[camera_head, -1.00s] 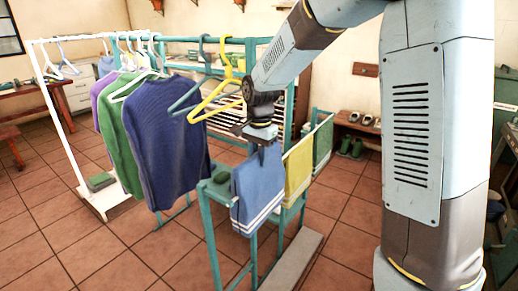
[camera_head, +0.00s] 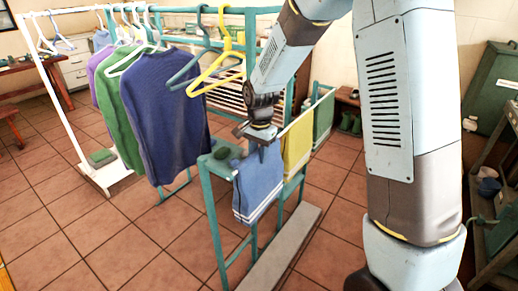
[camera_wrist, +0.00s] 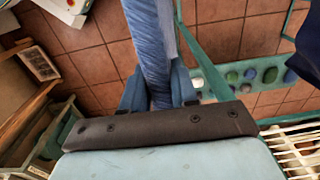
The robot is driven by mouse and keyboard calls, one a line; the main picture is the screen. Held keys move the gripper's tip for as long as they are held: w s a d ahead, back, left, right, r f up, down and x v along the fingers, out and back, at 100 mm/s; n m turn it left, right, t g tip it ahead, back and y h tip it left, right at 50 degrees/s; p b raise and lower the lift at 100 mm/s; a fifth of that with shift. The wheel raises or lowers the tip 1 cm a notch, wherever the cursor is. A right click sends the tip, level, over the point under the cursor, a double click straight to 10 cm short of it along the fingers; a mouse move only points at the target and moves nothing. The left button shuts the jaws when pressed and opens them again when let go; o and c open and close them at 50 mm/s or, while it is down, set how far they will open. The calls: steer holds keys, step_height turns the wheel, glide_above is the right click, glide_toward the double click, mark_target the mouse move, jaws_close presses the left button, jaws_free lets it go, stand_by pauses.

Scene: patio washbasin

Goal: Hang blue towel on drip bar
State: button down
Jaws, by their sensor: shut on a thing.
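The blue towel (camera_head: 258,190) with white stripes near its lower edge hangs from my gripper (camera_head: 262,137). My gripper is shut on its top edge. In the wrist view the towel (camera_wrist: 152,45) runs away from between the two fingers (camera_wrist: 158,95). In the head view the towel is at the near end of the teal rack (camera_head: 214,235), beside the yellow towel (camera_head: 297,146). A green towel (camera_head: 323,116) hangs farther along. I cannot tell which rail is the drip bar, or whether the blue towel touches one; towel and gripper cover that part.
A teal shelf (camera_head: 213,165) with a green item adjoins the towel on the left. A navy sweater (camera_head: 165,120), a yellow hanger (camera_head: 217,74) and a teal hanger hang left of my arm. The wrist view shows several round items on a teal shelf (camera_wrist: 215,78).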

steer(key=shift+f, duration=0.25)
steer(key=c, duration=0.8)
jaws_free()
steer(key=shift+r, duration=0.1)
steer(key=shift+r, duration=4.45)
